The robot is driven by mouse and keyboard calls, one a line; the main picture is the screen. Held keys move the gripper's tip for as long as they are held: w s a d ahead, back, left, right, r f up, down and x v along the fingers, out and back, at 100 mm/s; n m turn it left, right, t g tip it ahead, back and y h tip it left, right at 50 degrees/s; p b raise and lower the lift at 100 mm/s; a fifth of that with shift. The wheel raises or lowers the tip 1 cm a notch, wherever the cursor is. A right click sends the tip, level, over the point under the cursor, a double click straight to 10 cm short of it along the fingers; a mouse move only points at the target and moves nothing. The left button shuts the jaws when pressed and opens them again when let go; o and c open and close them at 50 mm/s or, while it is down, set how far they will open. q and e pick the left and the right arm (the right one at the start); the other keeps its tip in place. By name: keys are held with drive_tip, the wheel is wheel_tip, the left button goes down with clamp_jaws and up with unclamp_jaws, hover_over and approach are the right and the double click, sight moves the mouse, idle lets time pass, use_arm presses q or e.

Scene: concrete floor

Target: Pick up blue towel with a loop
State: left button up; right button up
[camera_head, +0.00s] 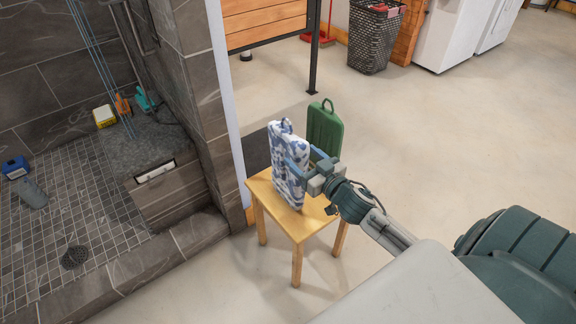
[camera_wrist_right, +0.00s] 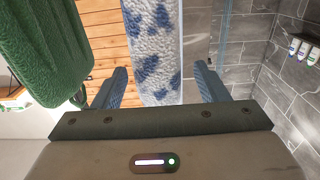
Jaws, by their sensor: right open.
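The blue and white patterned towel (camera_head: 287,182) stands upright on a small wooden table (camera_head: 262,193), with a loop at its top. My right gripper (camera_head: 304,162) is at the towel's right side, at about mid-height. In the right wrist view the towel (camera_wrist_right: 153,45) comes down between the two spread fingers of my right gripper (camera_wrist_right: 162,82). There is a visible gap on both sides, so the fingers are open and not closed on it. My left gripper does not show.
A green towel-like piece with a loop (camera_head: 325,128) stands close behind on the same table; it shows at the upper left in the wrist view (camera_wrist_right: 45,55). A tiled shower (camera_head: 60,215) lies to the left. A dark basket (camera_head: 372,45) stands at the back. The floor right is clear.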

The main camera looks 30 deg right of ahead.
sight(293, 149)
drive_tip(key=shift+w+r+p, duration=0.15)
drive_tip(key=shift+w+p, duration=0.2)
drive_tip(key=shift+w, duration=0.8)
drive_tip(key=shift+w+a, duration=0.1)
drive_tip(key=shift+w, duration=0.25)
drive_tip(key=shift+w+f+b, duration=0.2)
drive_tip(key=shift+w+b, duration=0.15)
drive_tip(key=shift+b, duration=0.15)
use_arm(q)
drive_tip(key=shift+w+d+f, duration=0.15)
drive_tip(key=shift+f, duration=0.05)
use_arm(e)
drive_tip(key=shift+w, duration=0.65)
drive_tip(key=shift+r, duration=0.1)
drive_tip(key=shift+c, duration=0.5)
clamp_jaws()
